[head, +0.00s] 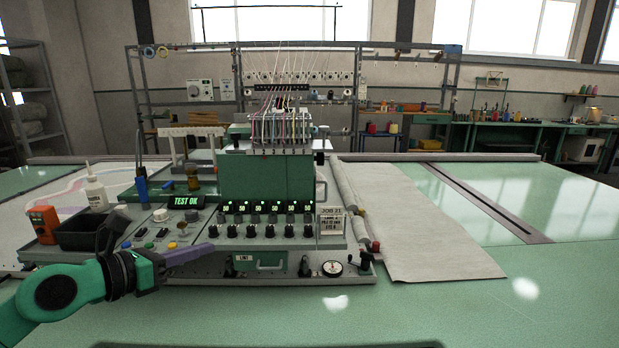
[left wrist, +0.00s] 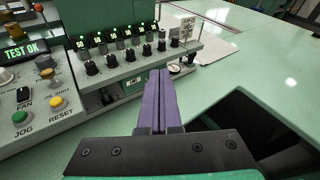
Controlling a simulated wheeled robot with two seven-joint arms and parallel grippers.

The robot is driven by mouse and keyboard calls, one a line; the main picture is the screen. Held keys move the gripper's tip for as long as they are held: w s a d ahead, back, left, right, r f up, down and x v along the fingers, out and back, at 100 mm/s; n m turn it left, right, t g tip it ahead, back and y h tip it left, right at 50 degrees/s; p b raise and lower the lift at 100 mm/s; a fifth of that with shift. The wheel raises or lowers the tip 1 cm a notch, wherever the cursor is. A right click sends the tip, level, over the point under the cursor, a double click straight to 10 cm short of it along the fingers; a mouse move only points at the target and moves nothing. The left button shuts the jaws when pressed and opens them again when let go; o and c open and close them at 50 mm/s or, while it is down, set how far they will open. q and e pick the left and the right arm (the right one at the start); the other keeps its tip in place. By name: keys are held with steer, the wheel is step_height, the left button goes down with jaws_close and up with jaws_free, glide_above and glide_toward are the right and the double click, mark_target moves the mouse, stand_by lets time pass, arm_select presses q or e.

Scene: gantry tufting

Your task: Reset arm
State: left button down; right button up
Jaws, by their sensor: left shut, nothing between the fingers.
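My left gripper (head: 207,253) comes in from the left in the head view, its purple fingers closed together with nothing between them. It points right, in front of the control panel's lower front. In the left wrist view the shut fingers (left wrist: 158,95) point toward the row of black knobs and hide part of the panel front. The tufting machine's control box (head: 266,176) is green with several lit "50" readouts. A "TEST OK" display (head: 186,201) glows green. The yellow RESET button (left wrist: 57,102) and green JOG button (left wrist: 20,117) sit left of the fingers. My right gripper is not in view.
A black bin (head: 83,232), an orange device (head: 43,224) and a white bottle (head: 95,192) stand at the panel's left. Grey cloth (head: 425,225) lies to the right of the machine. The green table (head: 450,310) in front is clear.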

arm_select(q)
steer(key=s+a+f+n+t+y, duration=0.15)
steer(key=a+f+n+y, duration=0.45)
steer(key=n, duration=1)
steer(key=s+a+f+n+t+y, duration=0.1)
steer(key=s+a+f+n+y, duration=0.15)
steer(key=f+n+y, duration=0.9)
steer(key=s+d+f+n+g+h, duration=0.3)
steer(key=s+f+n+g+h, duration=0.3)
steer(key=s, duration=0.3)
steer(key=s+d+f+n+g+h, duration=0.3)
steer(key=s+f+n+g, duration=0.25)
steer(key=s+f, duration=0.25)
step_height(320, 180, down, 21)
steer(key=s+g, duration=0.1)
steer(key=s, duration=0.2)
steer(key=s+a+f+g, duration=0.1)
steer(key=s+a+f, duration=0.1)
steer(key=s+f, duration=1.5)
steer(key=shift+a, duration=0.3)
